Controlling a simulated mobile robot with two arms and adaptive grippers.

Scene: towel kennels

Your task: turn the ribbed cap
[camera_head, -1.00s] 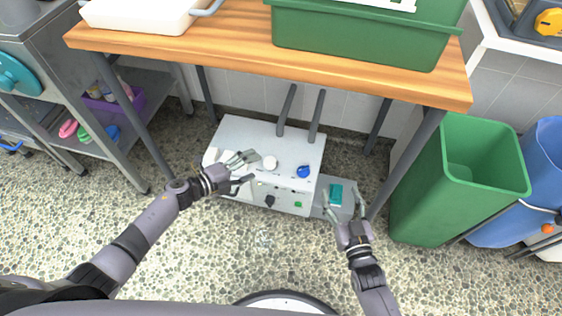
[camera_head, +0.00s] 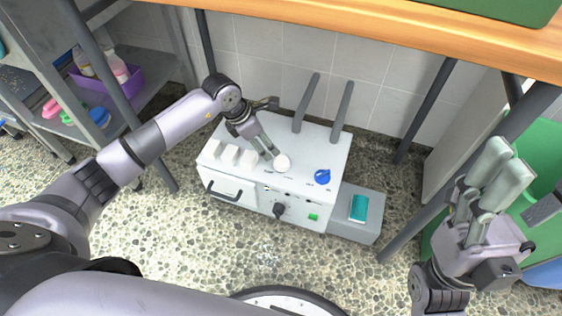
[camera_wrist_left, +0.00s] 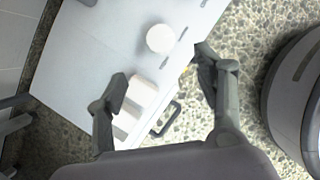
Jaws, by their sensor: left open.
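A round white cap (camera_head: 283,162) sits on top of a white box-shaped machine (camera_head: 313,148) under the table; I take it for the ribbed cap, though ribs cannot be made out. A blue knob (camera_head: 322,177) sits to its right. My left gripper (camera_head: 272,131) is open and empty above the machine, with one finger near the cap. In the left wrist view the cap (camera_wrist_left: 160,39) lies just beyond the gap between the open fingers (camera_wrist_left: 161,70), apart from both. My right gripper (camera_head: 497,165) is raised at the right; its opening is unclear.
White blocks (camera_head: 230,155) stand left of the cap. Two grey posts (camera_head: 341,112) rise at the machine's back. The wooden tabletop (camera_head: 400,40) hangs above, with a table leg (camera_head: 470,165) at right. A grey box with a teal pad (camera_head: 359,208) adjoins the machine.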

